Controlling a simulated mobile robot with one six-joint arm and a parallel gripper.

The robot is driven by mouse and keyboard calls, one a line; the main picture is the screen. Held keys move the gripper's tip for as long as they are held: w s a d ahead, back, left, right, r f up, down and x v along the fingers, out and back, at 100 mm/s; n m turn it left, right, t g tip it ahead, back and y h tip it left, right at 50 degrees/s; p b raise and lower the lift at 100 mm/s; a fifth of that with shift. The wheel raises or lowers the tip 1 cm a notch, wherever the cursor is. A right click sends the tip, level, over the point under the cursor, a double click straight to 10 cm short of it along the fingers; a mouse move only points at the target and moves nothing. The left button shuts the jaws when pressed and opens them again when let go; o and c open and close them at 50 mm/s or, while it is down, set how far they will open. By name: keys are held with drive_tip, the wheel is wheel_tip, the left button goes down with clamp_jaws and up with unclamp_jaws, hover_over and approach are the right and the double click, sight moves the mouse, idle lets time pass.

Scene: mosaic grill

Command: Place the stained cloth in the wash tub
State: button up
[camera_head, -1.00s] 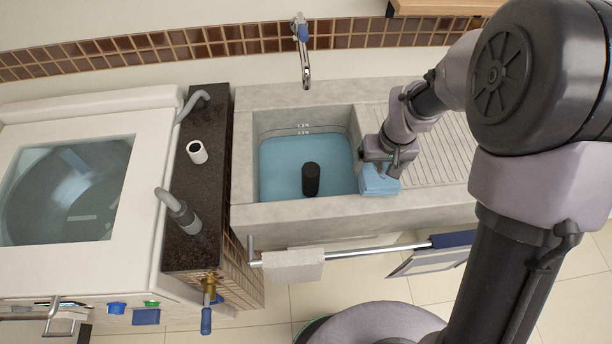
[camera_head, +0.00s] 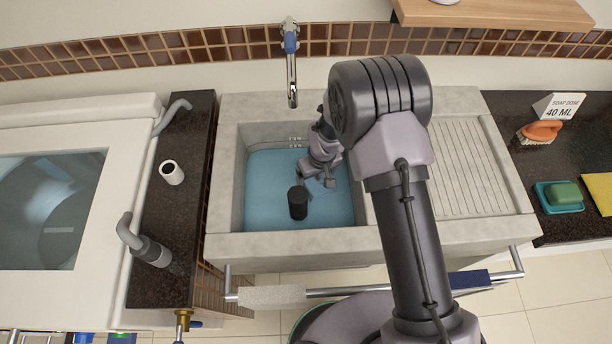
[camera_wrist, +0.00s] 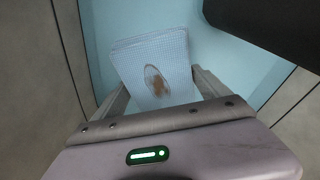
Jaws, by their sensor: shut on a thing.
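The stained cloth (camera_wrist: 152,62) is light blue with a fine check and a brown stain. In the wrist view it is folded flat between the fingers of my gripper (camera_wrist: 158,95), which is shut on it. In the head view my gripper (camera_head: 318,182) is inside the outline of the wash tub (camera_head: 290,242), over the blue water (camera_head: 268,190). Only a sliver of the cloth shows there. I cannot tell whether the cloth touches the water. A black cylinder (camera_head: 298,203) stands in the tub, just left of my gripper.
A tap (camera_head: 291,60) hangs over the tub's back edge. A ribbed drainboard (camera_head: 465,165) lies right of the tub. Farther right are a brush (camera_head: 541,131) and a green sponge on a dish (camera_head: 563,194). A rail with a cloth (camera_head: 272,296) runs along the front.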

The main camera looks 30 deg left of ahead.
drive_tip(key=shift+f, duration=0.7)
drive_tip(key=a, duration=0.1)
drive_tip(key=a+f+b, duration=0.1)
drive_tip(key=w+a+b, duration=0.1)
drive_tip(key=shift+w+a+f, duration=0.1)
drive_tip(key=shift+a+f, duration=0.1)
drive_tip(key=shift+a, duration=0.2)
drive_tip(key=shift+r, duration=0.1)
